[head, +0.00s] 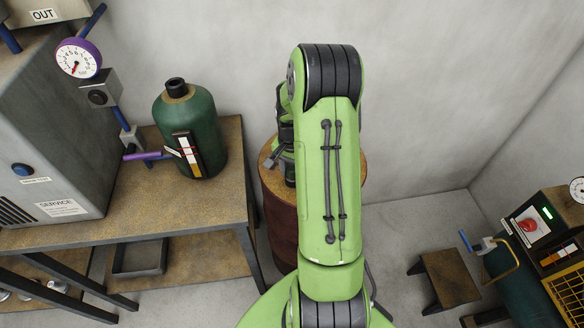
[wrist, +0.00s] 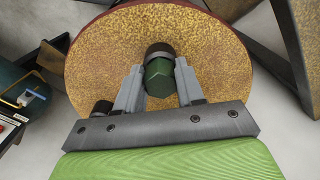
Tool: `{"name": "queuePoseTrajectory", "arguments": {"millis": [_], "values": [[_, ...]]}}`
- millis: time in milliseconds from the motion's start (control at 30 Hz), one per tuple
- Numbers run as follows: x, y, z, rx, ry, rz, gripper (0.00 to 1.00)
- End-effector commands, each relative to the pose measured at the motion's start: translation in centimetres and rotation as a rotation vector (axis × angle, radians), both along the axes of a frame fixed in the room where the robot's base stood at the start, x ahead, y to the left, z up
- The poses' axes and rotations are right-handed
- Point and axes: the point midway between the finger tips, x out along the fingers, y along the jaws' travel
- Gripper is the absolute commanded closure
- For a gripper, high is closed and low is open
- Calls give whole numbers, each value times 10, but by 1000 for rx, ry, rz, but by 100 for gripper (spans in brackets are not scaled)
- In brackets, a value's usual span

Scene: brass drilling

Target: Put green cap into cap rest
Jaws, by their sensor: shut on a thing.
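The green cap (wrist: 158,80) shows in the wrist view as a green faceted piece against a dark round part. My gripper (wrist: 158,72) is shut on it, with one grey finger on each side. Beyond it is the speckled brown top of a drum (wrist: 95,60). I cannot tell whether the cap touches the drum top or is above it. In the head view my gripper (head: 284,155) is mostly hidden behind my arm at the drum (head: 283,230), and the cap is not clearly visible. I cannot clearly identify the cap rest.
A green bottle (head: 205,120) with a dark neck stands on the workbench (head: 60,238) at left. A grey cabinet (head: 45,130) and a gauge (head: 78,58) are beside it. A small stool (head: 445,275) and a machine (head: 545,235) stand at right. Floor between drum and stool is clear.

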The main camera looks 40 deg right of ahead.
Motion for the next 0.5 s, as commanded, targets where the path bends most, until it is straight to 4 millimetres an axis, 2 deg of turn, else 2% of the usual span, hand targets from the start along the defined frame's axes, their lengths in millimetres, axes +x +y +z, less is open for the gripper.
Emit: {"name": "queuePoseTrajectory", "arguments": {"millis": [333, 367, 500], "values": [[0, 0, 1, 0, 0, 0, 93], [0, 0, 1, 0, 0, 0, 61], [0, 0, 1, 0, 0, 0, 39]]}}
